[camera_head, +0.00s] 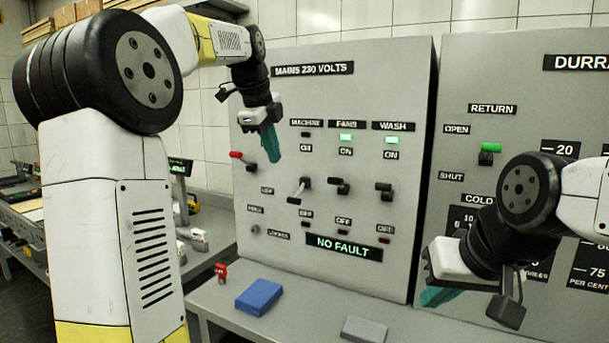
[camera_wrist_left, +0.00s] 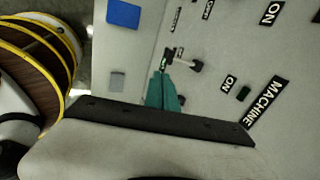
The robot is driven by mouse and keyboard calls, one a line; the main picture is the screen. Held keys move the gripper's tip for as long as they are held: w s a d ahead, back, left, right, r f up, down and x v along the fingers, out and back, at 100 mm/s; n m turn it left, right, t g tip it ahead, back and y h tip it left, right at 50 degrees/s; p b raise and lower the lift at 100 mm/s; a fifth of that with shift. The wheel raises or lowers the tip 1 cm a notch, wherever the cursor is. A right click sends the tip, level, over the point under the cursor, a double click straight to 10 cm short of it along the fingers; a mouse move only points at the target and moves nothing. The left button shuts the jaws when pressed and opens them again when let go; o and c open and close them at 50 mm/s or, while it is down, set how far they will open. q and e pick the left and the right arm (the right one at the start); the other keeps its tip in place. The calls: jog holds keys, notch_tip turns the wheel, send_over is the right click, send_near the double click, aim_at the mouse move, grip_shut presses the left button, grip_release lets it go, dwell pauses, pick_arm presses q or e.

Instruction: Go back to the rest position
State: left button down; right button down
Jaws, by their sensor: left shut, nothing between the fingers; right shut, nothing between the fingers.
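My left gripper (camera_head: 272,143) is in front of the left part of the grey mains panel (camera_head: 400,90). Its teal fingers are together and hold nothing; they also show in the left wrist view (camera_wrist_left: 163,92). It is close to the red-tipped lever (camera_head: 243,160); whether it touches the panel I cannot tell. My right gripper (camera_head: 440,296) is low in front of the right panel (camera_head: 460,150), its teal fingers shut and partly hidden by the wrist.
Below the panels is a grey ledge (camera_head: 225,300) with a blue block (camera_head: 259,297), a grey block (camera_head: 364,329) and a red tag-like item (camera_head: 220,271). The display (camera_head: 344,247) reads NO FAULT. A green-tipped lever (camera_head: 490,150) is on the right panel. A bench stands at left.

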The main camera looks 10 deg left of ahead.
pick_arm(q)
jog(key=s+d+f+n, duration=0.1)
jog(key=s+f+n, duration=0.4)
jog(key=s+n, duration=0.2)
jog(key=s+d+f+n+t, duration=0.1)
jog(key=s+f+n, duration=0.5)
jog(key=s, duration=0.5)
jog(key=s+d+f+n, duration=0.1)
jog(key=s+f+n, duration=0.5)
jog(key=s, duration=0.3)
jog(key=shift+s+n+t+h, duration=0.3)
jog(key=shift+n, duration=0.6)
